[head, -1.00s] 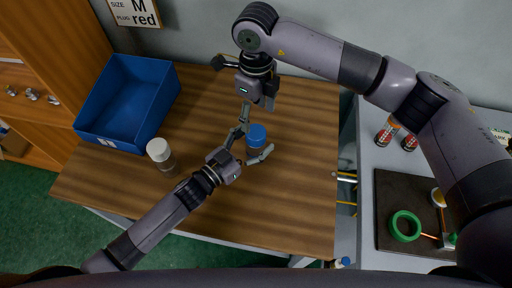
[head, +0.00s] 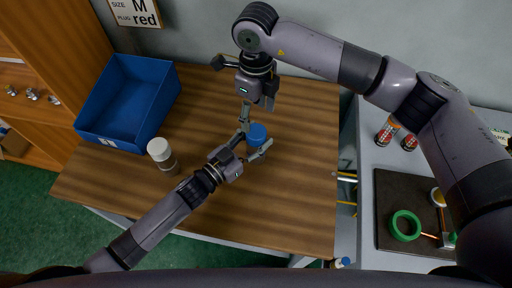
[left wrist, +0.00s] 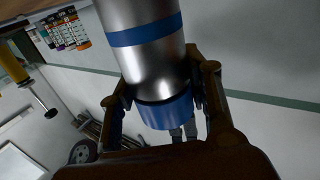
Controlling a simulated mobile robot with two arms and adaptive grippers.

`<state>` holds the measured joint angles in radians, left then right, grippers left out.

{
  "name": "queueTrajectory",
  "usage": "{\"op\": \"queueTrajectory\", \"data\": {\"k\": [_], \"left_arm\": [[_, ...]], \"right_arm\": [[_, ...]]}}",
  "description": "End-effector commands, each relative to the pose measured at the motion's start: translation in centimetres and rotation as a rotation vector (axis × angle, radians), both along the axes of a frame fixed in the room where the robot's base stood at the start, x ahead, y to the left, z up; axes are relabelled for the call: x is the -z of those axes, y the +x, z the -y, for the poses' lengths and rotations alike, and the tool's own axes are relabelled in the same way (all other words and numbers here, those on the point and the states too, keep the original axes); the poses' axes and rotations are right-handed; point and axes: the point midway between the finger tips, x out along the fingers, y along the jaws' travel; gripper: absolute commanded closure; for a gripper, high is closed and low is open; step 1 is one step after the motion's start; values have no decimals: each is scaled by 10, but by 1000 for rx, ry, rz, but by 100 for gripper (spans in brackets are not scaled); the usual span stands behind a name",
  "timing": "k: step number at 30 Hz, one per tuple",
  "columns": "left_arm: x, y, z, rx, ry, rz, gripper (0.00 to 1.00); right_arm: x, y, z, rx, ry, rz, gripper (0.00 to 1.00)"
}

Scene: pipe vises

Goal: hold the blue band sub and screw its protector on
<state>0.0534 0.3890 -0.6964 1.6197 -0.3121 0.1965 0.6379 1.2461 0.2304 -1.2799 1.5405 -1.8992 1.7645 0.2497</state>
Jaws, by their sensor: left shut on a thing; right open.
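The blue band sub (left wrist: 152,60) is a shiny metal cylinder with a blue band around it in the left wrist view. A blue cap (left wrist: 166,110), which looks like its protector, sits at one end, between my finger tips. In the head view the blue cap (head: 257,132) faces up and hides most of the body. How tightly it is seated cannot be told. My left gripper (head: 252,146) is shut around the sub from the lower left. My right gripper (head: 258,103) is open and empty, just behind and above the cap, pointing down.
A white-capped cylinder (head: 161,153) stands on the wooden table (head: 290,200) left of my left gripper. A blue bin (head: 125,105) is at the back left. The table's right side is clear. A grey bench (head: 365,250) at right holds a dark mat with a green ring (head: 406,226).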

Motion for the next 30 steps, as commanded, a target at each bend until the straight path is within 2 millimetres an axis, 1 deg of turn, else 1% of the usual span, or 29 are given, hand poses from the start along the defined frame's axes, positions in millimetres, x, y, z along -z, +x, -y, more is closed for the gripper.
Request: {"op": "queueTrajectory", "data": {"k": [1, 2, 13, 16, 20, 23, 25, 29, 30], "left_arm": [[0, 0, 0, 0, 0, 0, 73], [0, 0, 0, 0, 0, 0, 75], [0, 0, 0, 0, 1, -1, 99], [1, 0, 0, 0, 1, -1, 100], [1, 0, 0, 0, 1, -1, 100], [1, 0, 0, 0, 1, -1, 100], [1, 0, 0, 0, 1, -1, 100], [1, 0, 0, 0, 1, -1, 100], [1, 0, 0, 0, 1, -1, 100]], "right_arm": [[0, 0, 0, 0, 0, 0, 38], [0, 0, 0, 0, 0, 0, 38], [0, 0, 0, 0, 0, 0, 38], [0, 0, 0, 0, 0, 0, 38], [0, 0, 0, -18, 0, 0, 47], [0, 0, 0, -88, 0, 1, 47], [0, 0, 0, -175, 0, 2, 47], [-1, 0, 0, -405, -1, 3, 47], [0, 0, 0, -486, -1, 2, 47]]}}
